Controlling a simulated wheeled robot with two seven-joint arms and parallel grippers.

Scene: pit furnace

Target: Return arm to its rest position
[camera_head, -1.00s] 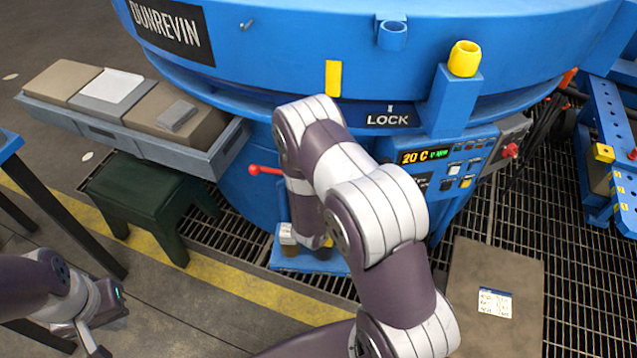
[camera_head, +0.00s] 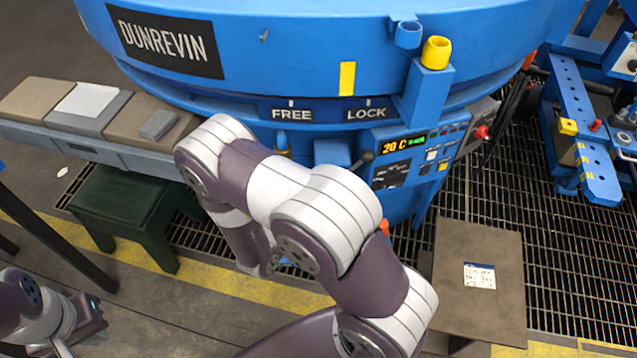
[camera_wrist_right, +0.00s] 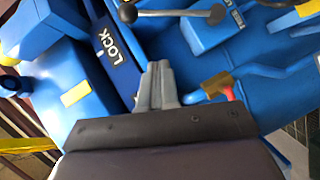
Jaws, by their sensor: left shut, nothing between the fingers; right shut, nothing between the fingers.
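My right arm (camera_head: 325,220) reaches over the floor in front of the blue furnace (camera_head: 300,50), elbow bent toward the left. Its gripper is hidden behind the arm in the head view. In the right wrist view my right gripper (camera_wrist_right: 157,85) has its fingers together and empty, in front of the blue furnace side, near the LOCK label (camera_wrist_right: 112,50). I cannot tell whether it touches anything. My left gripper (camera_head: 64,347) is at the lower left corner, partly cut off, shut and empty, apart from the furnace.
A lever with a dark knob (camera_head: 366,158) stands below the LOCK label, left of the control panel (camera_head: 405,158). A brown plate (camera_head: 480,260) lies right of my arm. Metal grating (camera_head: 560,270) is open at right.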

